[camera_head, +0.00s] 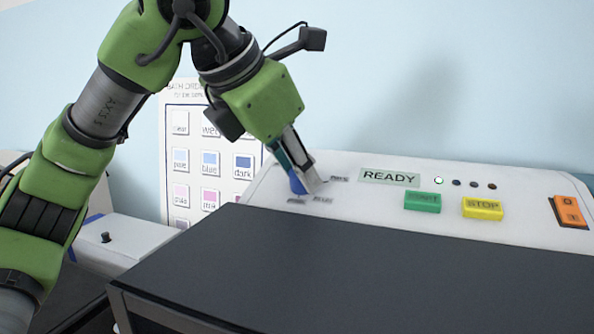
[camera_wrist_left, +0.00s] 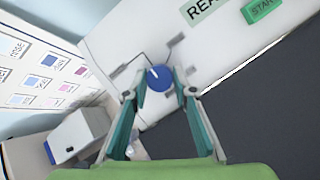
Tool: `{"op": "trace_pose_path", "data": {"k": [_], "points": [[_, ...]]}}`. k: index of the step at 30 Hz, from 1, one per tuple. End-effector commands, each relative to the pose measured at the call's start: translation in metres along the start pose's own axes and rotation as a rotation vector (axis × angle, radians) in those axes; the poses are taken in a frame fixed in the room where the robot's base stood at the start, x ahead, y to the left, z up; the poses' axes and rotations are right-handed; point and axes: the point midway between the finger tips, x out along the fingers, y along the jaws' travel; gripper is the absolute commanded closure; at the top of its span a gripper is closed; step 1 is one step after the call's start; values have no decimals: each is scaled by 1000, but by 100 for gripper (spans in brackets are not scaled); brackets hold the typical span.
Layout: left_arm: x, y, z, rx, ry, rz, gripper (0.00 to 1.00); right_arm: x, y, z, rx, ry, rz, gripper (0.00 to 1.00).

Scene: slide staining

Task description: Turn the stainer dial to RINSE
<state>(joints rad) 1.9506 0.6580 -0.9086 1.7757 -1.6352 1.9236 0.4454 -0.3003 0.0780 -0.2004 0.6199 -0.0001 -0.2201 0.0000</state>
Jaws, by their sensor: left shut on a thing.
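The blue stainer dial (camera_wrist_left: 159,78) sits on the white sloped panel of the stainer (camera_head: 345,196). In the head view the dial (camera_head: 297,185) is partly hidden behind my left gripper (camera_head: 302,190). My left gripper (camera_wrist_left: 163,92) is shut on the dial, with one fingertip on each side of it. A white mark shows on the dial's upper left in the left wrist view. Small labels surround the dial, but they are too small or covered to read, so I cannot tell which one the mark points to. My right gripper is not in view.
The panel has a READY display (camera_head: 390,177), a green START button (camera_head: 422,202), a yellow STOP button (camera_head: 482,208) and an orange switch (camera_head: 569,212). A dark flat lid (camera_head: 380,265) lies in front. A colour chart (camera_head: 180,140) stands behind at left, above a white box (camera_head: 125,240).

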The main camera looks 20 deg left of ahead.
Motion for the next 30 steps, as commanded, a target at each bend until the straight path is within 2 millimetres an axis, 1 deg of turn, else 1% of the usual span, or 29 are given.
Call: {"op": "trace_pose_path", "data": {"k": [12,13,14,15,22,25,28,30], "points": [[-2,1,2,-10,-5,5,96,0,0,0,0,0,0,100],[-2,1,2,-10,-5,5,70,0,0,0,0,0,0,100],[-2,1,2,-10,-5,5,62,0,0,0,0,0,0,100],[-1,1,1,-9,-5,5,58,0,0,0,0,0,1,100],[-1,1,1,-7,-2,3,58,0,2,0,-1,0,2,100],[-1,1,1,-7,-1,3,58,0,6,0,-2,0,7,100],[-8,1,1,-7,-3,4,58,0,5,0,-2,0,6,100],[-18,0,1,-6,-4,3,58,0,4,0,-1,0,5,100]]}}
